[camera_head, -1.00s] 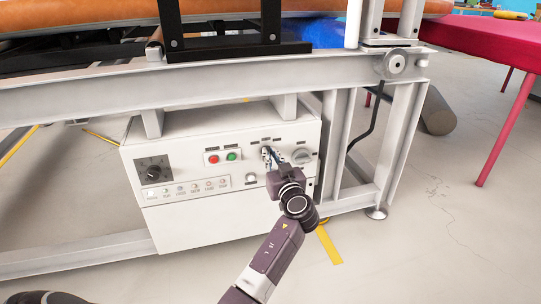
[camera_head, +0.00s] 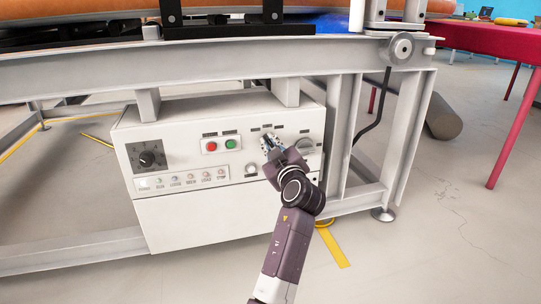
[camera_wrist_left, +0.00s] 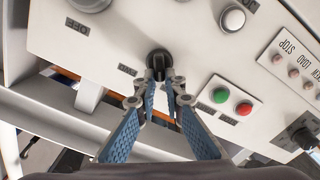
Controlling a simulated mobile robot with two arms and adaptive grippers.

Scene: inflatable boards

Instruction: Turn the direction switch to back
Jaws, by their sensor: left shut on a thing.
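The direction switch is a small black rotary knob (camera_wrist_left: 158,64) on the white control box (camera_head: 205,222). In the left wrist view it stands between the tips of my left gripper (camera_wrist_left: 162,82), whose blue-padded fingers are shut on it. In the head view my left gripper (camera_head: 268,146) reaches the panel right of the green button and mostly hides the switch. My right gripper is not in view.
Red (camera_head: 211,146) and green (camera_head: 230,144) buttons sit left of the gripper, and a grey rotary switch (camera_head: 306,146) sits right. A black dial (camera_head: 147,159) is at the far left. A grey steel frame beam (camera_head: 200,74) runs above the box.

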